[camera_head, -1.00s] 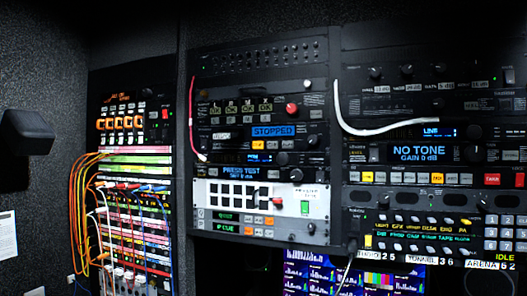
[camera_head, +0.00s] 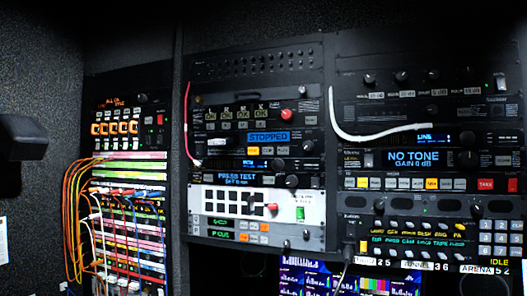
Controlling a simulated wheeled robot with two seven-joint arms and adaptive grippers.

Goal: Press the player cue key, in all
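The middle rack holds a panel with a green "P CUE" display (camera_head: 221,234) near its bottom, below a white panel with black keys (camera_head: 233,204). A row of orange and pale keys (camera_head: 253,226) sits right of the small green displays; their labels are too small to read. A blue "STOPPED" display (camera_head: 269,138) and a blue "PRESS TEST" display (camera_head: 239,179) are lit above. I cannot tell which key is the player cue key. Neither of my grippers is in view, and nothing is seen touching the keys.
A patch bay with colored cables (camera_head: 128,230) stands at left, its orange cables looping outward. The right rack has a "NO TONE" display (camera_head: 413,157) and a white cable (camera_head: 365,136) hanging across it. A dark block (camera_head: 30,140) juts from the left wall.

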